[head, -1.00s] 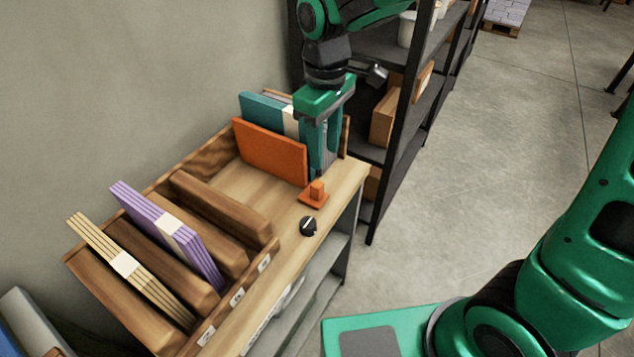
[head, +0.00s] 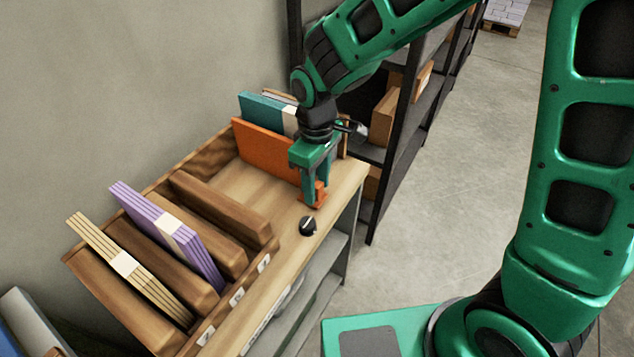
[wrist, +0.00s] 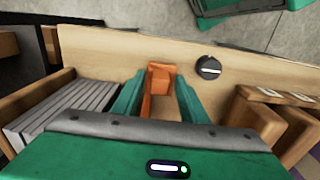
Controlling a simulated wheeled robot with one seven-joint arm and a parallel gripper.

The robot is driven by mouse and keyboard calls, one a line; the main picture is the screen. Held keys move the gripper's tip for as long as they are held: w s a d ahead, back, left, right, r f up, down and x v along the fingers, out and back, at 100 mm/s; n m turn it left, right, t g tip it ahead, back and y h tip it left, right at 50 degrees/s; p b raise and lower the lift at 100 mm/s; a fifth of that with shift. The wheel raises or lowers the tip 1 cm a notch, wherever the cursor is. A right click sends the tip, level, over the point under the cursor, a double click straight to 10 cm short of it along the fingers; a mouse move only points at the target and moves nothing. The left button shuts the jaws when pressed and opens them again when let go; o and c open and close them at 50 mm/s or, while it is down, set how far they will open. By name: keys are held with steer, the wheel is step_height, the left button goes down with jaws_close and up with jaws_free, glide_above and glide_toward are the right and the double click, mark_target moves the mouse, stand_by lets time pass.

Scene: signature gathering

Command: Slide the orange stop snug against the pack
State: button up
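The orange stop (head: 262,152) is an upright orange panel in the wooden tray, with a low foot and a small block at its front end. The block (wrist: 160,80) shows in the wrist view between the two green fingers. The pack (head: 262,110), teal with a white band, stands behind the panel; its grey page edges (wrist: 62,115) show left of the fingers.
A black knob (head: 308,226) sits on the tray's front ledge near the gripper. Wooden dividers (head: 215,205) hold a purple bundle (head: 170,230) and a cream bundle (head: 125,265) at left. A dark shelf rack (head: 405,150) stands behind at right.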

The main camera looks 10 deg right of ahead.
steer(key=shift+c, duration=0.6)
jaws_close()
steer(key=shift+w+d, duration=0.75)
steer(key=shift+w, duration=0.15)
steer(key=shift+o, duration=0.6)
jaws_free()
step_height(320, 180, up, 11)
steer(key=shift+f, duration=0.15)
